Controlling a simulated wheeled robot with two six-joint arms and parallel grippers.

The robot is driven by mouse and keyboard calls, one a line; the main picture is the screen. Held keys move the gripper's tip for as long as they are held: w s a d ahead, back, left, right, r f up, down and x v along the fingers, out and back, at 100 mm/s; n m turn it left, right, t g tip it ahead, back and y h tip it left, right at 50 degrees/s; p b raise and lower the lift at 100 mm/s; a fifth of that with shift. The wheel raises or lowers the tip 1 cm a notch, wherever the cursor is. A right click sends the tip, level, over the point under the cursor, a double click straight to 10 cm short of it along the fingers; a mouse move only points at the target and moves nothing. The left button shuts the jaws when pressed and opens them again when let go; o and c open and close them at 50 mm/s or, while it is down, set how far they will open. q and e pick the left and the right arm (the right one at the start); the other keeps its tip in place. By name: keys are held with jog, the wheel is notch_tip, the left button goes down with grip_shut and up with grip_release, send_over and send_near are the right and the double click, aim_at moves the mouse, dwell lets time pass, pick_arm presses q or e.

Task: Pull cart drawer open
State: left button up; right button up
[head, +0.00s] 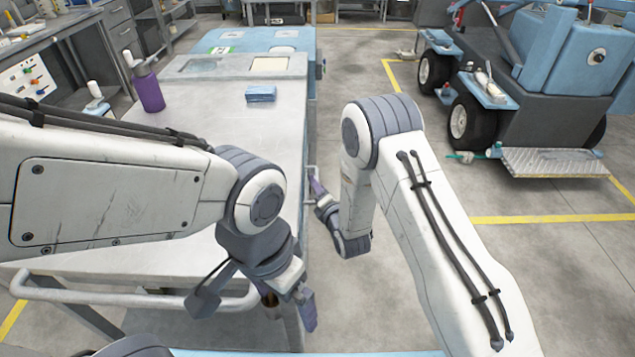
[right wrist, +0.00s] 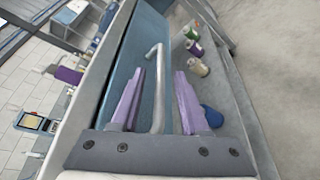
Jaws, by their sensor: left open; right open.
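The cart (head: 215,120) has a worn grey top. In the right wrist view, its blue drawer front (right wrist: 135,45) carries a grey bar handle (right wrist: 157,95). My right gripper (right wrist: 160,78) is open, with its purple fingers on either side of the handle. I cannot tell whether they touch it. In the head view my right gripper (head: 318,196) is at the cart's right side, partly hidden by my arm. My left gripper (head: 289,308) is open and empty by the cart's near right corner. How far the drawer is out cannot be told.
Several cans (right wrist: 193,48) and a blue item (right wrist: 212,116) are on a grey surface below the drawer front. Clear floor separates the cart from a blue wheeled machine (head: 545,75).

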jog(key=shift+x, duration=1.1)
grip_shut()
jog(key=shift+d, duration=0.1)
dwell(0.6)
